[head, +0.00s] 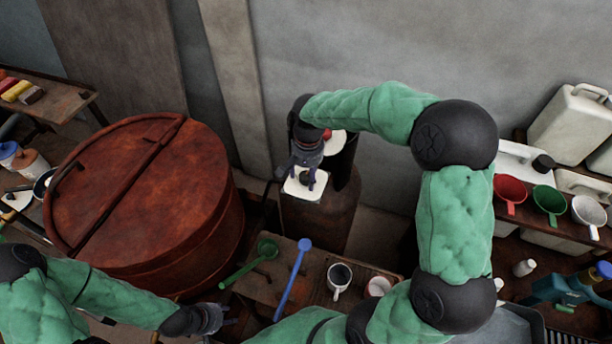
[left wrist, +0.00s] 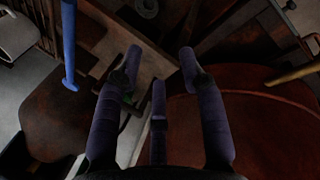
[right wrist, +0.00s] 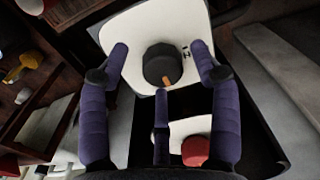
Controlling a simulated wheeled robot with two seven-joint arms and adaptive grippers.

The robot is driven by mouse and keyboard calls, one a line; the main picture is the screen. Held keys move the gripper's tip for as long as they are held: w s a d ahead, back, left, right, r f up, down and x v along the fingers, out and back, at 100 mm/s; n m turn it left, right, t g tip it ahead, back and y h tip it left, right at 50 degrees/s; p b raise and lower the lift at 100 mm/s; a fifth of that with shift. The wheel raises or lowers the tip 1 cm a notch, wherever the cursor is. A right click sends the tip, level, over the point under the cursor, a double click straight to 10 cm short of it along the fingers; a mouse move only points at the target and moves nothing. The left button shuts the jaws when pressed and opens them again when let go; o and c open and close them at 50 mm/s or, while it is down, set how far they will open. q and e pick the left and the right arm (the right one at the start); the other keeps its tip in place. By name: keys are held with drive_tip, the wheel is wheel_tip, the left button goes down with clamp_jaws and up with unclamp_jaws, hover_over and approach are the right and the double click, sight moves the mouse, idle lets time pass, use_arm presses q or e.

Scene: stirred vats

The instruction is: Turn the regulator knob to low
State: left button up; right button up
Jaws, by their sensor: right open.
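The regulator knob (right wrist: 162,65) is dark and many-sided, with an orange pointer mark on its lower edge in the right wrist view. It sits on a white plate (right wrist: 140,32) with small dark marks right of the knob. The plate also shows in the head view (head: 294,189), where my right gripper (head: 309,180) mostly hides the knob. In the right wrist view my right gripper is open, its fingertips on either side of the knob; I cannot tell if they touch it. My left gripper (head: 226,318) is open and empty, low at the left, away from the plate.
A red knob (right wrist: 195,150) on a second white plate is close by. A rusty lidded vat (head: 150,200) stands left. A bench (head: 262,285) in front holds a green ladle (head: 243,266), a blue ladle (head: 293,278) and a white mug (head: 339,279). Colored cups and jugs stand right.

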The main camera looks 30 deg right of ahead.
sight(307, 177)
wheel_tip(307, 177, up, 11)
drive_tip(key=shift+s, duration=0.15)
drive_tip(key=shift+f, duration=0.15)
idle(0.5)
